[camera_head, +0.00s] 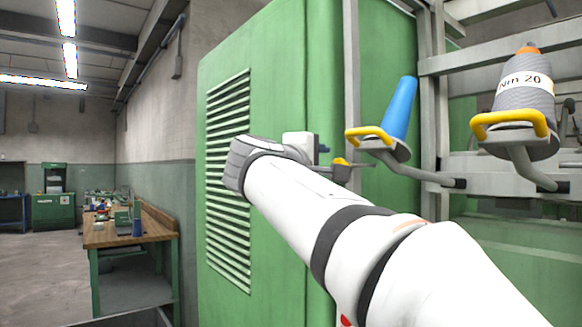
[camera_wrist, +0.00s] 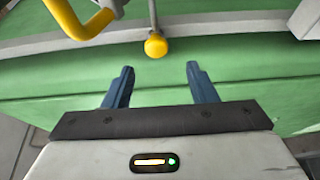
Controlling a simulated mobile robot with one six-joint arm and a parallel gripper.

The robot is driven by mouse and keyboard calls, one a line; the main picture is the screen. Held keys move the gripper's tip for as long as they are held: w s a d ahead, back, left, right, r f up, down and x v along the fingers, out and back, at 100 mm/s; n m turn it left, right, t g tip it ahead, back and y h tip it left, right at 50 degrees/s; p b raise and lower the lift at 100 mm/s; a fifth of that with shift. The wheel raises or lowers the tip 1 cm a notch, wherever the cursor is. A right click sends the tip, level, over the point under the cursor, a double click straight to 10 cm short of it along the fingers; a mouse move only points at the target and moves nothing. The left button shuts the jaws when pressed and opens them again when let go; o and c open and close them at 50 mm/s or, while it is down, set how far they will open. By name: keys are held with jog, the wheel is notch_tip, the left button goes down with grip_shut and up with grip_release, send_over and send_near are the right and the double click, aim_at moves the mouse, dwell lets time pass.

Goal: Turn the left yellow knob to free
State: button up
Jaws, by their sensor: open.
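The left yellow knob (camera_head: 340,162) is a small rounded knob on a thin grey rod, below and left of the blue cone. In the wrist view the knob (camera_wrist: 155,46) lies just beyond the fingertips, roughly midway between them, with its rod running up behind it. My gripper (camera_wrist: 160,68) is open, with two dark blue fingers apart and nothing between them. In the head view my gripper (camera_head: 323,149) is mostly hidden behind my white wrist, close to the knob's left. I cannot tell which setting the knob is at.
A yellow handle (camera_head: 372,134) with a blue cone (camera_head: 400,108) stands above and right of the knob; the handle shows at the wrist view's upper left (camera_wrist: 80,22). A grey yarn bobbin (camera_head: 525,88) is farther right. A green cabinet (camera_head: 280,75) stands behind my arm.

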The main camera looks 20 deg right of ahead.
jog(key=p+x, duration=0.1)
jog(key=x, duration=0.6)
jog(key=shift+w+d+r, duration=0.2)
jog(key=shift+d+r, duration=0.05)
jog(key=shift+c, duration=0.3)
